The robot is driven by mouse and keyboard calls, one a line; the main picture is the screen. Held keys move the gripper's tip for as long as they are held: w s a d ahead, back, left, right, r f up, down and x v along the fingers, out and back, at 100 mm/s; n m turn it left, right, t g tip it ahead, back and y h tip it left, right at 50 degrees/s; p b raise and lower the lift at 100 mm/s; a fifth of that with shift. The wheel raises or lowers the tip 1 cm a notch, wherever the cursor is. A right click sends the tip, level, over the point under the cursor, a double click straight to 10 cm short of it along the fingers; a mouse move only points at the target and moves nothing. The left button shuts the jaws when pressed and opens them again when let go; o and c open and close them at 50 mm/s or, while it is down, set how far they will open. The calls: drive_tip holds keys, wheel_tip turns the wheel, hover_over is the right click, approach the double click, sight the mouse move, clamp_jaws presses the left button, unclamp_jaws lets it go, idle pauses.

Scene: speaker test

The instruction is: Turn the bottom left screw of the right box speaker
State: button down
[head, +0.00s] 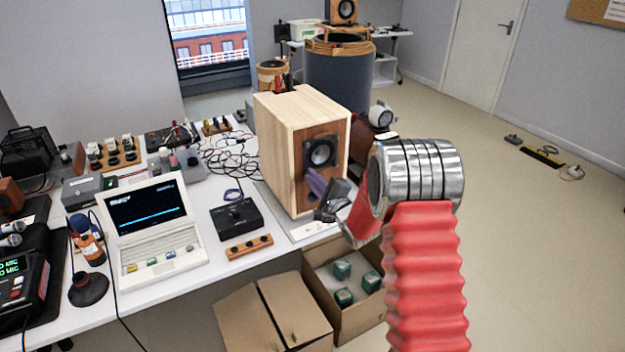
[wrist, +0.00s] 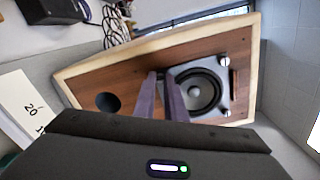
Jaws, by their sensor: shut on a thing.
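The box speaker (head: 282,150) stands on the white table, with a pale wood case and a brown front. Its dark cone driver (head: 320,152) faces me. In the wrist view the speaker front (wrist: 130,70) lies sideways, with the round port on the left and the grey-framed driver (wrist: 200,92) on the right. Two silver screws show at the driver's upper corners, one here (wrist: 225,62). My gripper (head: 311,176) has its purple fingers at the driver's bottom left corner. In the wrist view the fingertips (wrist: 160,75) are shut on the bottom left screw, which they hide.
An open laptop (head: 150,225), a black control box (head: 238,217) and loose cables lie on the table left of the speaker. An open carton (head: 345,325) with green cubes sits below the table edge. The floor to the right is mostly clear.

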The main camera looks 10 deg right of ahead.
drive_tip(key=m, duration=0.2)
drive_tip(key=f+m, duration=0.1)
drive_tip(key=m, duration=0.2)
drive_tip(key=shift+s, duration=0.15)
idle(0.4)
drive_tip(key=c, duration=2)
unclamp_jaws()
drive_tip(key=shift+c, duration=0.2)
drive_tip(key=shift+o, duration=1.2)
drive_tip(key=shift+r, duration=0.25)
drive_tip(key=v, duration=1.3)
drive_tip(key=shift+s, duration=0.3)
drive_tip(key=shift+d, duration=0.15)
